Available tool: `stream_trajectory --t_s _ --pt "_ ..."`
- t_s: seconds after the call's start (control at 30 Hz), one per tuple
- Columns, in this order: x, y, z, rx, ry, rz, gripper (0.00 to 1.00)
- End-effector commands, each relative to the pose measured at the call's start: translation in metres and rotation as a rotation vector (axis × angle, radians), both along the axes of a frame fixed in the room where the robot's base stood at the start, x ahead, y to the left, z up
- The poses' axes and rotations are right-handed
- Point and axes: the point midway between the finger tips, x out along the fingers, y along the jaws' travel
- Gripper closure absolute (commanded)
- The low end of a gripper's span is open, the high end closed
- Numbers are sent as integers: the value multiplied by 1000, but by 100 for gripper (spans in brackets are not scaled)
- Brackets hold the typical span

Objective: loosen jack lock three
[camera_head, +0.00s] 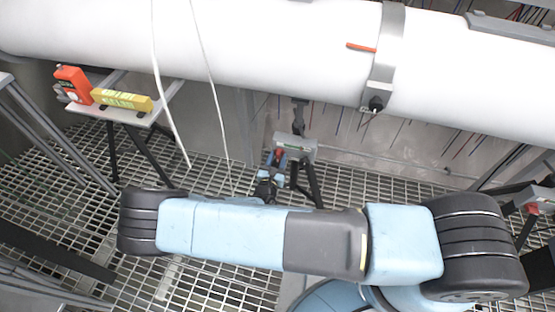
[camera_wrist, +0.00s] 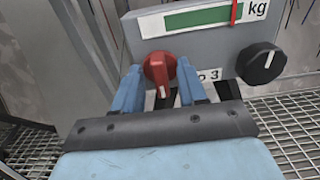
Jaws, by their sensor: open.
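The jack three unit is a grey box (camera_wrist: 212,48) with a green gauge strip marked "kg" and a label ending in "3", partly hidden. A red lock knob (camera_wrist: 159,66) sits on its face at left, its pointer turned downward with a white mark. A black knob (camera_wrist: 262,62) is at right. My gripper (camera_wrist: 160,88) is open, its two blue fingers on either side of the red knob; I cannot tell whether they touch it. In the head view the box (camera_head: 296,146) stands on a black tripod under the pipe, with my gripper (camera_head: 271,172) close in front.
A white pipe (camera_head: 270,45) with a steel clamp band and an orange marker crosses overhead. Thin white cables hang down from the pipe. The floor is open grating.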

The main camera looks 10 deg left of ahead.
Motion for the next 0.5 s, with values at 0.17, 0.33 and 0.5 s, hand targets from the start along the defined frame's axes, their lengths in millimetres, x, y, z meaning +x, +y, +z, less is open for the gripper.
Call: stream_trajectory --t_s 0.17,0.33,0.5 --pt "0 0 0 0 0 -1 68" --pt "0 0 0 0 0 -1 84" --pt "0 0 0 0 0 -1 100"
